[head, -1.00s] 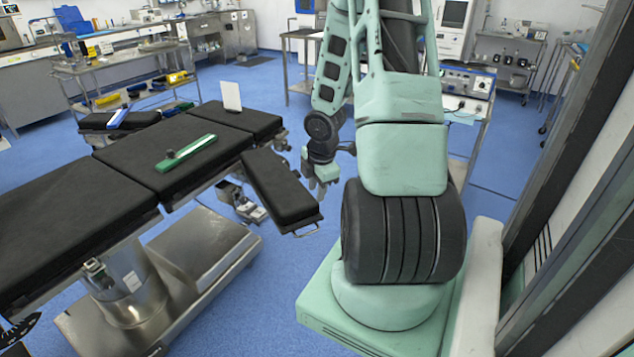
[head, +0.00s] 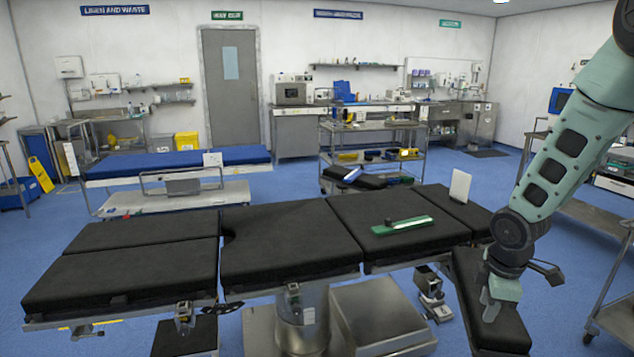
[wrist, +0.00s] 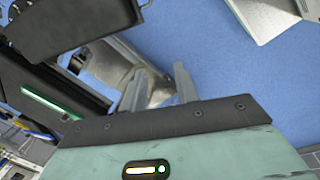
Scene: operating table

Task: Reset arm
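My arm comes down on the right of the head view, and my gripper (head: 491,310) points down in front of the black side pad (head: 505,335) of the operating table. In the wrist view my gripper (wrist: 158,72) shows two grey fingers standing apart with nothing between them. It is open and empty. No held object shows in either view.
The black operating table (head: 285,240) spans the foreground. A green tool (head: 405,225) lies on it, and a white panel (head: 460,187) stands at its right end. A trolley (head: 610,225) stands at the right. Blue floor is clear between table and trolley.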

